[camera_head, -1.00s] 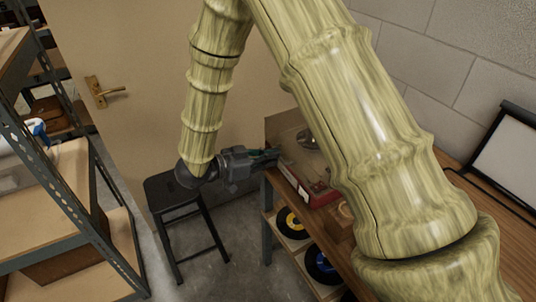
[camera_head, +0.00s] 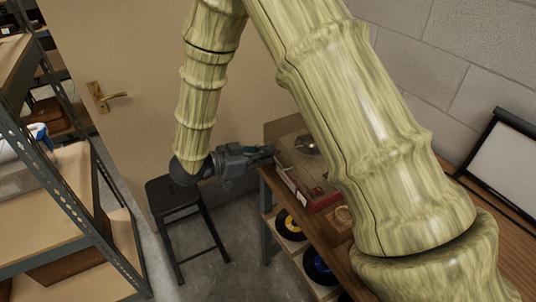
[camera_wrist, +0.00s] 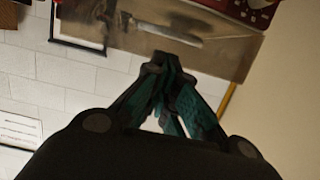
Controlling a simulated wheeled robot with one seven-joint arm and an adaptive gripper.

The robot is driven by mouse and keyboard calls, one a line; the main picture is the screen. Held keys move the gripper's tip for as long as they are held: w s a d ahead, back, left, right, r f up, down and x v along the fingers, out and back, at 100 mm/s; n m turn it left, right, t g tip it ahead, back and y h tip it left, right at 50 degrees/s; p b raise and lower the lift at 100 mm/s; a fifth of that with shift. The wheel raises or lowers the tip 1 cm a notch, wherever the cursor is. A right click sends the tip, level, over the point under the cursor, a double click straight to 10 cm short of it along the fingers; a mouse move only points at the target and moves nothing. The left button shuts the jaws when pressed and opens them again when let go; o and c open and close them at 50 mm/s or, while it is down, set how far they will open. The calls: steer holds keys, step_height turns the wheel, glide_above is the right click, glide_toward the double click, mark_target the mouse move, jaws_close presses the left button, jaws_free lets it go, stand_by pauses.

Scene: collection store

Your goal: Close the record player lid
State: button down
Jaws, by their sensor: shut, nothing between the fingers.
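The record player (camera_head: 322,199) has a red body and stands on the wooden shelf top, partly hidden behind my arm. Its see-through brownish lid (camera_head: 283,131) is at its left side. I cannot tell the lid's exact angle. In the wrist view the lid (camera_wrist: 215,50) is a clear pane crossing the top, with the red body (camera_wrist: 258,8) at the top right. My gripper (camera_head: 270,152) is shut and empty, its fingertips at the lid's edge. In the wrist view the fingertips (camera_wrist: 168,62) overlap the pane; contact is unclear.
A black stool (camera_head: 172,194) stands on the floor under my gripper. Records (camera_head: 290,224) sit on the lower shelf. A metal rack (camera_head: 60,195) stands at the left, a door with a handle (camera_head: 105,97) behind. A framed panel (camera_head: 505,160) is at the right.

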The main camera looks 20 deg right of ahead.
steer(key=a+f+b, duration=0.3)
steer(key=a+f, duration=0.2)
steer(key=a, duration=0.3)
steer(key=d+f+n+t+y, duration=0.2)
steer(key=d+f+n+t, duration=0.1)
steer(key=f, duration=0.4)
steer(key=d+f+n+t+y, duration=0.2)
steer(key=f+n+t, duration=0.1)
steer(key=f, duration=0.4)
steer(key=s+d+f+n+y, duration=0.1)
steer(key=s+f+n+y, duration=0.4)
steer(key=f, duration=0.6)
steer(key=s+f+n+g+y, duration=0.3)
steer(key=s+f, duration=0.1)
steer(key=s, duration=0.9)
steer(key=s+f+n+g+y, duration=0.2)
steer(key=s+f+g+y, duration=0.1)
steer(key=s, duration=1)
step_height(320, 180, down, 2)
steer(key=shift+s+a+f+n+g, duration=0.1)
steer(key=shift+s+a+n+g, duration=0.3)
steer(key=shift+a+g, duration=0.1)
